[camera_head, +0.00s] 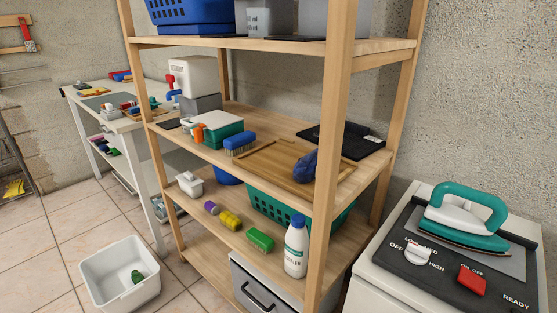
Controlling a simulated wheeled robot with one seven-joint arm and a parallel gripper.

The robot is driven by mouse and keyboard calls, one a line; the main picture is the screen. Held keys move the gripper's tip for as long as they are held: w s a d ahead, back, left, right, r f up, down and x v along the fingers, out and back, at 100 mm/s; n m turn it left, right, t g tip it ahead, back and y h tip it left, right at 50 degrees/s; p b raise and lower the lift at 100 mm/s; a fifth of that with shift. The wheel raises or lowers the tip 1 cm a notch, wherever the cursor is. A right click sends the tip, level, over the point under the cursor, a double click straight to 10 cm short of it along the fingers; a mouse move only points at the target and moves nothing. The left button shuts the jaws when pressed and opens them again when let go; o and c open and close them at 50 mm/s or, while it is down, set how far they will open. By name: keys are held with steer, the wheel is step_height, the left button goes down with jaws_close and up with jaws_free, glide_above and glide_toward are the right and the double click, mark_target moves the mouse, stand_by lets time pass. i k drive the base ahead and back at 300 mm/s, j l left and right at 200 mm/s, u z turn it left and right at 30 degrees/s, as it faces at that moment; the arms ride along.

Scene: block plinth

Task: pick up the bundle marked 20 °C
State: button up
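No marking reading 20 °C can be made out anywhere in the head view. On the lower wooden shelf lie a small purple roll (212,208), a yellow-green roll (230,220) and a green bundle (260,240). They lie in a slanting row, left of a white bottle (296,248). A dark blue bundle-like thing (305,166) lies on the middle shelf, at the right end of a wooden board. Whether any of these is the marked bundle I cannot tell. My gripper is not in view.
A teal basket (268,206) stands behind the bottle. The shelf's front post (330,150) blocks part of the view. A white bin (121,278) stands on the tiled floor at left. A teal iron (464,215) sits on a white unit at right.

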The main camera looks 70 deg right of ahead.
mark_target(305, 169)
steer(key=i+z, duration=0.15)
steer(key=z, duration=0.25)
steer(key=i+j+z, duration=0.1)
steer(key=z, duration=0.3)
steer(key=i+j+z, duration=0.1)
steer(key=z, duration=0.8)
